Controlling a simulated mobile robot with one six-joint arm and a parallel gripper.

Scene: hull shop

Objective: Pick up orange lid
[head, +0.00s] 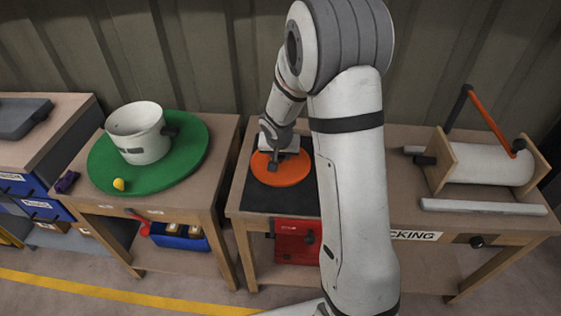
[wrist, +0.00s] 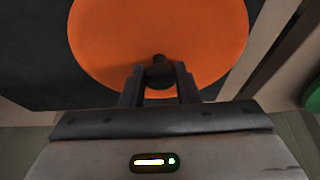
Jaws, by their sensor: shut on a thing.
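The orange lid (head: 284,176) is a flat round disc over the black mat on the middle bench. It fills the upper middle of the wrist view (wrist: 150,30), with a dark knob (wrist: 158,73) near its lower edge in that picture. My gripper (head: 274,163) is at the lid from above, and its two fingers (wrist: 158,78) are shut on the dark knob. I cannot tell whether the lid rests on the mat or is slightly above it. My arm hides part of the bench to the right of the lid.
The black mat (head: 258,200) lies under the lid. On the left bench, a white pot (head: 138,138) stands on a green disc (head: 185,165) with a small yellow thing (head: 119,184). At right stand a roll holder (head: 480,165) and a pale bar (head: 482,206).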

